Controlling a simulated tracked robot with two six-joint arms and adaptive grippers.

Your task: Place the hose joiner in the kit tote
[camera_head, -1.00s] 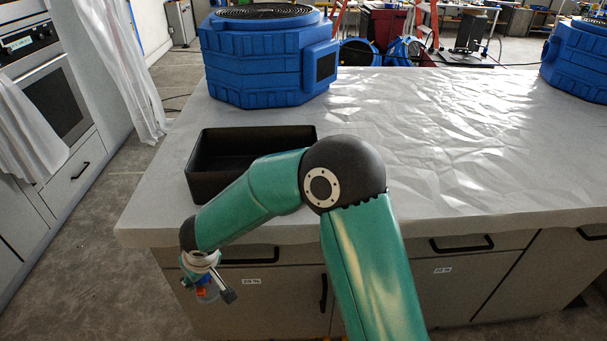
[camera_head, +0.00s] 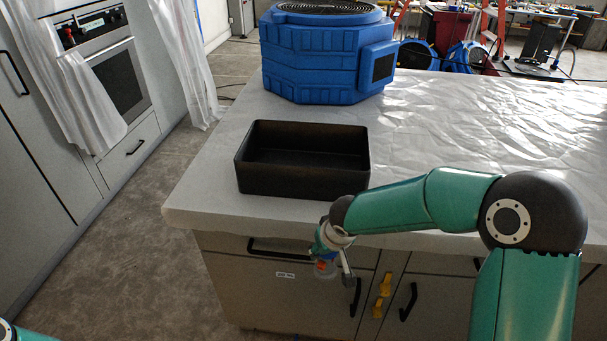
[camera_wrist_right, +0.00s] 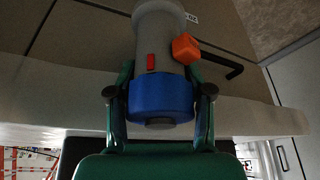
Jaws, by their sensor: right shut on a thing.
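The kit tote (camera_head: 300,183) is a black open rectangular box near the counter's front left in the head view. Its visible inside looks empty. My right gripper (camera_head: 328,258) is in front of the counter's front edge, below the tote's right end. It is shut on the hose joiner, a grey cylinder with a blue collar (camera_wrist_right: 161,97), a red mark and an orange block, in the right wrist view. In the head view the joiner (camera_head: 324,268) is small and partly hidden by the gripper. My left gripper is out of view.
A blue ribbed machine (camera_head: 325,55) stands behind the tote on the counter. The counter (camera_head: 480,120) has a crinkled clear sheet and free room to the right. Cabinet doors with black handles (camera_head: 357,297) and yellow pieces (camera_head: 383,284) lie below the edge.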

